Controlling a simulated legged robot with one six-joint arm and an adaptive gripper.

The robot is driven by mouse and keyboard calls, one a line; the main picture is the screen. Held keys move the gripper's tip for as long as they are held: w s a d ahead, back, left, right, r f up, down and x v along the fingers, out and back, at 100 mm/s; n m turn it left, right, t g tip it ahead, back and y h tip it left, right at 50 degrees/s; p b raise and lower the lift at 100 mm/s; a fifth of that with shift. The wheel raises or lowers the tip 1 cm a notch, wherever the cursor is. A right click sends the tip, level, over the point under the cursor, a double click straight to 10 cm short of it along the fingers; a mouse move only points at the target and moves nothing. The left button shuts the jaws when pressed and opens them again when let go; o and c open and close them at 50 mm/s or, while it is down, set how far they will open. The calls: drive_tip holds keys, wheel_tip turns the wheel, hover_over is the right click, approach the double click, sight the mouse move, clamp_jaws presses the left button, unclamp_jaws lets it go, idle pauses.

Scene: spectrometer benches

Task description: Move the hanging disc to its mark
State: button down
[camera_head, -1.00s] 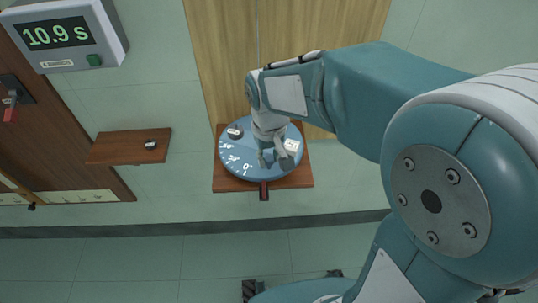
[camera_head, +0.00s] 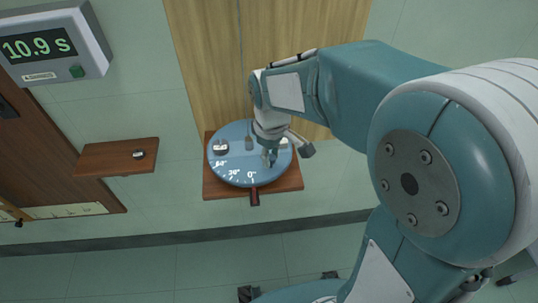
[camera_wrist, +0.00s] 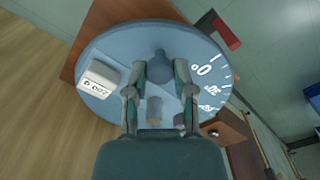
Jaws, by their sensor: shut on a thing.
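The hanging disc (camera_head: 233,169) is round and blue-grey, with white angle marks along its front rim. It lies level over a wooden shelf (camera_head: 212,189). A red and dark pointer (camera_head: 255,198) sticks out at the shelf's front edge, near the disc's 0° figure; exact alignment is hard to tell. The red pointer (camera_wrist: 221,32) shows beyond the rim, close to the 0° figure.
A second wooden shelf (camera_head: 110,158) to the left bears a small dark object (camera_head: 138,154). A display (camera_head: 50,45) reads 10.9 s.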

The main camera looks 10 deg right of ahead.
drive_tip(key=shift+f, duration=0.1)
drive_tip(key=shift+c, duration=2.2)
unclamp_jaws()
drive_tip(key=shift+r, duration=0.55)
wheel_tip(320, 180, up, 11)
drive_tip(key=shift+f, duration=0.1)
